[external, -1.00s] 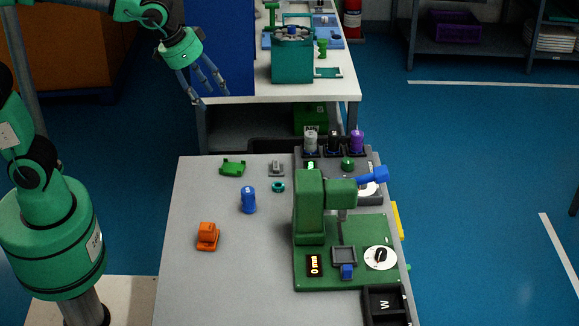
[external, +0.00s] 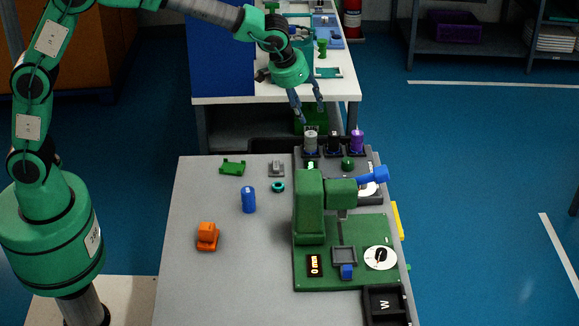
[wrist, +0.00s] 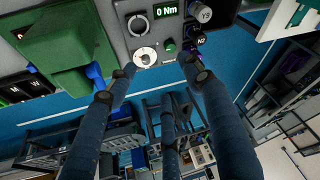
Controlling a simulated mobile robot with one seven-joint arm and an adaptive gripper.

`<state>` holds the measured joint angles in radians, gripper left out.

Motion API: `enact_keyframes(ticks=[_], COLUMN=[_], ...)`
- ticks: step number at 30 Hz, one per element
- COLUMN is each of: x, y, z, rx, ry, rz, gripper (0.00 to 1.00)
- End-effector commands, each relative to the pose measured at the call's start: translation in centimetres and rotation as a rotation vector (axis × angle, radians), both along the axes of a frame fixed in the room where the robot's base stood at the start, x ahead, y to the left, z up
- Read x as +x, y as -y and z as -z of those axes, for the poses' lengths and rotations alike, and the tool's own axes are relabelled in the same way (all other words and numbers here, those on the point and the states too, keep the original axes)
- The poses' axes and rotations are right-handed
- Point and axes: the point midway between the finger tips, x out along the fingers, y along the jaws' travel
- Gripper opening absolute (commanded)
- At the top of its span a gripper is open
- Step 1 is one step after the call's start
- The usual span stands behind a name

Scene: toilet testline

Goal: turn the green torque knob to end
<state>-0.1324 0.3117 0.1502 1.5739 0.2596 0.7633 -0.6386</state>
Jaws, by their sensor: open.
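A grey torque panel stands at the back right of the near table. A round green knob (external: 347,164) sits on it. In the wrist view, a round green piece (wrist: 169,45) sits on the panel beside a white dial (wrist: 145,57), below a lit display (wrist: 167,11) reading 0 Nm. In the external view, the panel's white dial (external: 368,189) is partly hidden by a blue handle. My three-fingered gripper (external: 311,110) is open and empty, above and behind the panel, apart from the knob. Its fingers also show in the wrist view (wrist: 153,88).
A green press-like device (external: 309,205) with a blue handle (external: 373,174) stands in front of the panel. Grey, black and purple-topped pieces (external: 357,141) line the panel's back. A blue cylinder (external: 249,200) and an orange piece (external: 207,237) lie left, with bare table between.

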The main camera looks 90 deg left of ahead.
Motion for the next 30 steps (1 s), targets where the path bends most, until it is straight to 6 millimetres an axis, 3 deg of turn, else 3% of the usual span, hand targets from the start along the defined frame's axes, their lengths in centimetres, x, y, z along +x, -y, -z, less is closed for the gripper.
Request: enact_keyframes(ticks=[6, 15, 21, 30], x=[4.8, 9.6, 11.1, 11.3], y=[-2.4, -5.4, -6.4, -6.6], z=[4.9, 11.7, 14.0, 14.5], rx=[-0.001, -0.001, -0.002, -0.002], ry=[-0.006, -0.009, -0.006, -0.007], rz=[-0.064, -0.142, -0.168, -0.172], gripper=[0.51, 0.51, 0.51, 0.51])
